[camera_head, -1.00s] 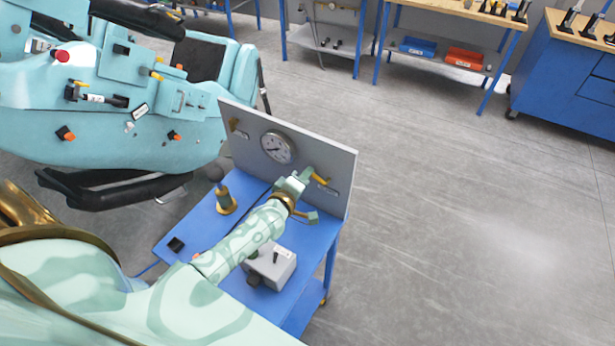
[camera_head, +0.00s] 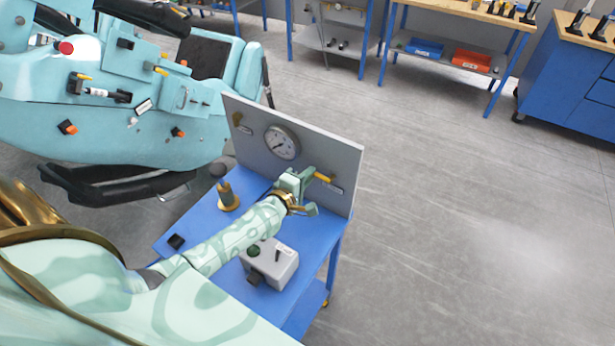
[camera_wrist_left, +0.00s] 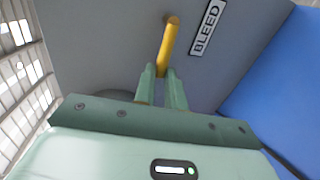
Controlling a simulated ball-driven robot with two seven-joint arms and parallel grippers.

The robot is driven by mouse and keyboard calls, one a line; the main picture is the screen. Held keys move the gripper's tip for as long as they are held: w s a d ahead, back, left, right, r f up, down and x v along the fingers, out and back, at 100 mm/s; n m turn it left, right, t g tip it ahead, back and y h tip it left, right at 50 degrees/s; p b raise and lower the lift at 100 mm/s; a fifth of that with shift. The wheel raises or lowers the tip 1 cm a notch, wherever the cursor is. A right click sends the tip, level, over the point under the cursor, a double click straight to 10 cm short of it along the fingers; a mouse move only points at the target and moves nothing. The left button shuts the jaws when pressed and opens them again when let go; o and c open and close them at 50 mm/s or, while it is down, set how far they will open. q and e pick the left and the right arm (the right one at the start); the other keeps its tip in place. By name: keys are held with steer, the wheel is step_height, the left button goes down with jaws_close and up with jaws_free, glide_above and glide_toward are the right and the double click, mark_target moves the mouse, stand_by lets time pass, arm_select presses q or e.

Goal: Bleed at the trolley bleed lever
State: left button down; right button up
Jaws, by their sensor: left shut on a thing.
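The yellow bleed lever (camera_head: 323,177) sticks out from the grey upright panel of the blue trolley, beside a small label. In the left wrist view the lever (camera_wrist_left: 168,42) slants down from its pivot to my fingertips, next to a BLEED label (camera_wrist_left: 208,27). My left gripper (camera_head: 308,178) is at the panel's right part, shut on the lever's free end. In the left wrist view both green fingers of this gripper (camera_wrist_left: 161,82) close around the lever's lower end, which they partly hide. My right gripper is not in view.
A pressure gauge (camera_head: 282,142) sits on the panel left of the lever. A grey box (camera_head: 278,263) and a gold-based lever (camera_head: 228,196) stand on the trolley top (camera_head: 193,226). A turquoise coaster car (camera_head: 110,125) is close on the left. Floor is clear to the right.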

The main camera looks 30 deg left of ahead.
arm_select(q)
steer(key=c, duration=1.5)
jaws_free()
steer(key=shift+o, duration=0.2)
steer(key=s+r+p, duration=0.2)
steer(key=s+r, duration=0.1)
steer(key=s, duration=1.3)
steer(key=shift+a, duration=0.15)
